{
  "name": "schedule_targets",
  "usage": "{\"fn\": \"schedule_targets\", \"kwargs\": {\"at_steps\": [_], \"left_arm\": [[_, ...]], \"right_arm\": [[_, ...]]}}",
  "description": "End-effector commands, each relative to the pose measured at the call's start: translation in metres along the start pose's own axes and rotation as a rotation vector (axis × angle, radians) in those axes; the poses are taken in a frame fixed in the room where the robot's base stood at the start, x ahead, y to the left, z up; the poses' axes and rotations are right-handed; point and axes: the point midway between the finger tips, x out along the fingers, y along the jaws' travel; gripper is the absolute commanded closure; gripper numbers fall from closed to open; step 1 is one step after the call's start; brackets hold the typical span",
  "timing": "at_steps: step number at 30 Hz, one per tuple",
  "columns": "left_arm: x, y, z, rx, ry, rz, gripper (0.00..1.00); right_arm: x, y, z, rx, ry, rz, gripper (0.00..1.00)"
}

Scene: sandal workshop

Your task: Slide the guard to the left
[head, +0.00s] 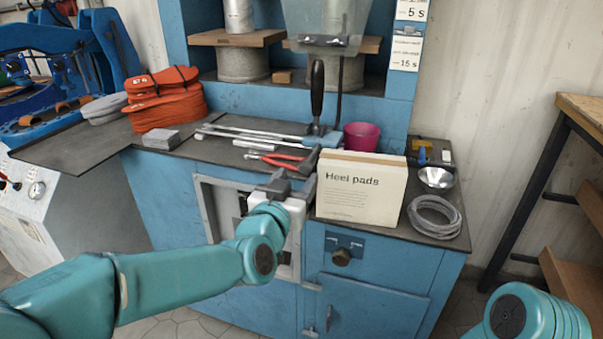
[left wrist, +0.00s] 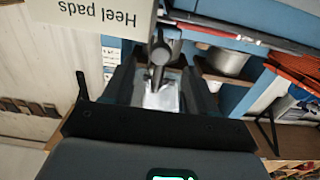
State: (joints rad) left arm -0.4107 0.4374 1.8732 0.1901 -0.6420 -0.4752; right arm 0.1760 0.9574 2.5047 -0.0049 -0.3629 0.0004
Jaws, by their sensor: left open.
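The guard (head: 325,22) is a clear, greyish panel at the top of the blue press, with a dark bar handle (head: 324,40) along its lower edge. Its upper part is cut off by the picture edge. It also seems to show as a pale patch (left wrist: 160,97) beyond my fingers in the left wrist view, which is upside down. My left gripper (head: 291,180) is open at the bench's front edge, left of the Heel pads box, below and well apart from the guard. My right gripper is out of view.
A black-handled lever (head: 317,90) stands in front of the guard. The Heel pads box (head: 361,188), red pliers (head: 285,160), metal rods (head: 250,134) and a pink cup (head: 361,137) crowd the bench. Orange soles (head: 165,100) lie left. The bench between soles and rods is mostly clear.

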Motion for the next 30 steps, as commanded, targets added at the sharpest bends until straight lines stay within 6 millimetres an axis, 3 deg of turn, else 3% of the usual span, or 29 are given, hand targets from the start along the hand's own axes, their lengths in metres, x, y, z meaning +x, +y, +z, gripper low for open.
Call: {"fn": "schedule_targets", "kwargs": {"at_steps": [3,7,18,23,24,30], "left_arm": [[0.021,0.000,0.001,0.000,0.000,-0.001,0.43],[0.034,0.000,0.001,0.000,0.000,-0.001,0.43],[0.040,0.000,0.000,0.000,0.000,0.000,0.43],[0.039,0.000,0.000,0.000,0.000,0.000,0.95],[0.039,0.000,0.000,0.000,0.000,0.000,1.00],[0.039,-0.003,0.001,-0.001,0.001,-0.001,1.00]], "right_arm": [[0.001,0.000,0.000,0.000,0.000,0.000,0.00],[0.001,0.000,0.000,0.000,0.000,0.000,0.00],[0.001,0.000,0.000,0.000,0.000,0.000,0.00],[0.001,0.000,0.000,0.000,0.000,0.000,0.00],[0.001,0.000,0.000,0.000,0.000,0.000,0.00],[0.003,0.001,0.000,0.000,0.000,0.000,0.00]]}}
